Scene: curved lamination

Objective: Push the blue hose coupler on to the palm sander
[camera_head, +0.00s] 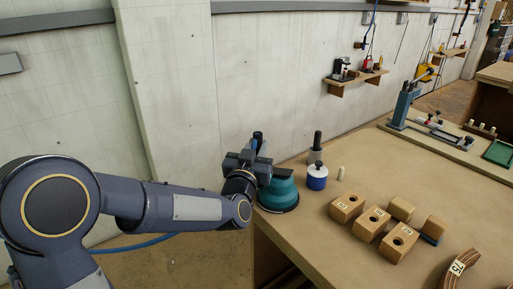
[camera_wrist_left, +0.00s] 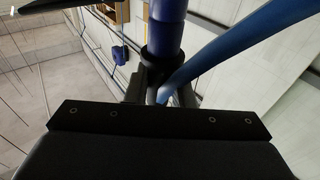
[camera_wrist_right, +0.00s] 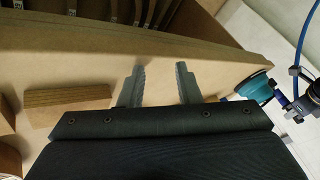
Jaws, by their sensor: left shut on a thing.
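The teal palm sander (camera_head: 278,192) with a dark top stands at the near left corner of the bench; it also shows at the right of the right wrist view (camera_wrist_right: 254,86). My left gripper (camera_head: 252,160) is beside the sander's upper left. It is shut on the blue hose coupler (camera_wrist_left: 167,32), which rises from the fingers above a black collar in the left wrist view. The fingers and wrist hide the coupler's lower end, so I cannot tell whether it touches the sander. My right gripper (camera_wrist_right: 160,88) is open and empty, outside the head view.
A blue hose (camera_wrist_left: 235,38) runs past the left fingers. A blue-and-white pot (camera_head: 317,178), a grey cylinder with a dark top (camera_head: 316,150) and a pale peg (camera_head: 341,173) stand right of the sander. Several numbered wooden blocks (camera_head: 346,208) lie farther right. The bench centre is clear.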

